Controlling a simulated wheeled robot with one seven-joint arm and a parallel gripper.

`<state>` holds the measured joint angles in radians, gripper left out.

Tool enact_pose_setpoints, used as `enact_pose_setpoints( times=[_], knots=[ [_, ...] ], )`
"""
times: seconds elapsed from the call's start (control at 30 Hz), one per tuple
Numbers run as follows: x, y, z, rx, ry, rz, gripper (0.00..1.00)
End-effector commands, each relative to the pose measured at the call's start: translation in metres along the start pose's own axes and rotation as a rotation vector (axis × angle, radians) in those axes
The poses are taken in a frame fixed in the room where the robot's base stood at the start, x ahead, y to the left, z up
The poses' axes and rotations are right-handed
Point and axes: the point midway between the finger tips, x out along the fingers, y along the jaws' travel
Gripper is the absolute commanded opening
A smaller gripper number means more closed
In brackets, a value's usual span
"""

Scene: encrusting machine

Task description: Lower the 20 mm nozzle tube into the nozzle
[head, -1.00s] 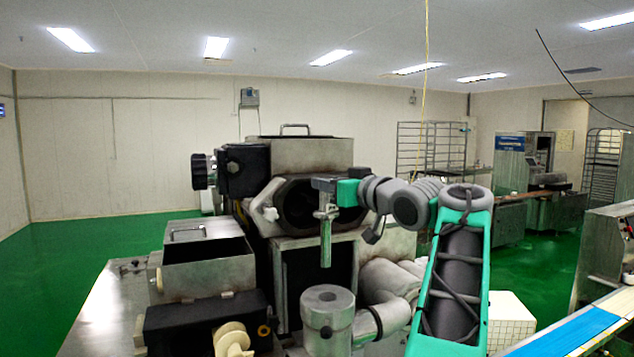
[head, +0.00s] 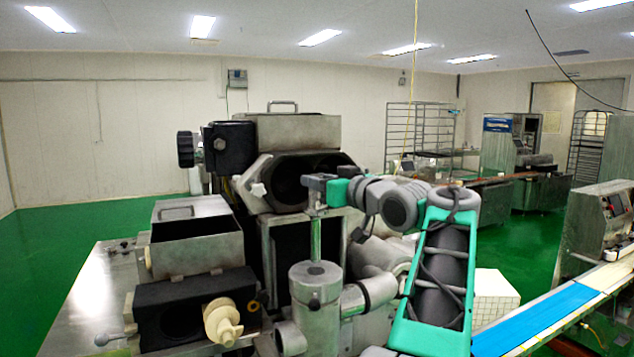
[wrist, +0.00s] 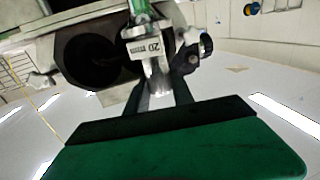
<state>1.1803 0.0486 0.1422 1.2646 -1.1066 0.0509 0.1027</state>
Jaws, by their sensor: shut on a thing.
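The 20 mm nozzle tube (head: 316,237) is a slim metal tube hanging upright from my gripper (head: 318,192). In the wrist view its head carries a white "20" label (wrist: 146,48), and my gripper's dark fingers (wrist: 160,92) are shut on it. The nozzle (head: 316,297) is a grey upright metal cylinder below, with a dark hole in its top. The tube's lower end meets the back of the nozzle's top rim in the head view. I cannot tell whether it is behind, above or in the hole.
The encrusting machine's steel housing (head: 298,140) and a dark round opening (head: 288,190) stand close behind the gripper. An open steel hopper (head: 198,252) is at left. A blue conveyor belt (head: 545,318) runs at lower right.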

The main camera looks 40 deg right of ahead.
Motion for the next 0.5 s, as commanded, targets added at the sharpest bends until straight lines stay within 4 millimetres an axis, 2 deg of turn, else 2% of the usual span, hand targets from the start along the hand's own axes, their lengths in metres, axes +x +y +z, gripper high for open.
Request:
enact_pose_setpoints(
  times=[0.5],
  knots=[
    [0.0, 0.0, -0.0033, -0.001, 0.001, 0.0, 0.0]
  ],
)
